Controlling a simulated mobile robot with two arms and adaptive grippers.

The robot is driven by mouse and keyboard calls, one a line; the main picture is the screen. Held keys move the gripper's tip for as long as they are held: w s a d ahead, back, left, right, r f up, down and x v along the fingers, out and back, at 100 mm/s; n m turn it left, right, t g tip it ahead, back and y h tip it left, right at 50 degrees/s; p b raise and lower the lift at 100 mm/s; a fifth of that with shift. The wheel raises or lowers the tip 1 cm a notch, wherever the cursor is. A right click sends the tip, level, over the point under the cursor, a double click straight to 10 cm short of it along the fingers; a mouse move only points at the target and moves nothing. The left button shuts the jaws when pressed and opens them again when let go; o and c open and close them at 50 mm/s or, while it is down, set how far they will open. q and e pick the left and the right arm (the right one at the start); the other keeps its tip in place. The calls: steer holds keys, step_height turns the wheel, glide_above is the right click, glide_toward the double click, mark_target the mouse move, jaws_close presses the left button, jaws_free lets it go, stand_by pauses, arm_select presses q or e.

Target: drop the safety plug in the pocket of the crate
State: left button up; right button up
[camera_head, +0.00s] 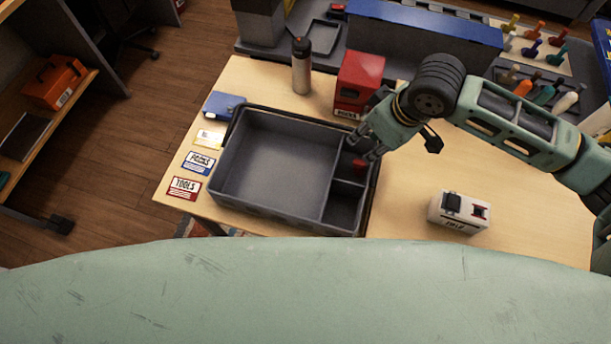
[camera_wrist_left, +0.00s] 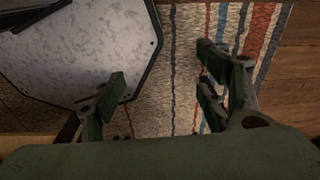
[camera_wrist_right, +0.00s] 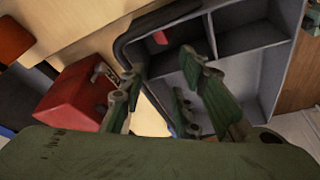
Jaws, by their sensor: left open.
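The red safety plug (camera_head: 360,165) shows in the upper right pocket of the grey crate (camera_head: 272,213), by the fingertips of my right gripper (camera_head: 368,151). In the right wrist view the plug (camera_wrist_right: 161,38) shows beyond the fingers, inside the crate's pocket, apart from them. My right gripper (camera_wrist_right: 160,92) has its fingers spread with nothing between them, over the crate's edge. My left gripper (camera_wrist_left: 160,85) is open and empty above a striped rug, away from the table; it is out of the head view.
A red box (camera_head: 360,80) and a steel bottle (camera_head: 301,66) stand behind the crate. A blue box (camera_head: 222,105) and label cards (camera_head: 198,163) lie to its left. A white switch box (camera_head: 459,212) stands at right, with clear table around it.

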steer(key=shift+o, duration=0.6)
arm_select(q)
steer(key=shift+w, duration=0.5)
arm_select(e)
steer(key=v, duration=1.2)
steer(key=shift+f, duration=0.1)
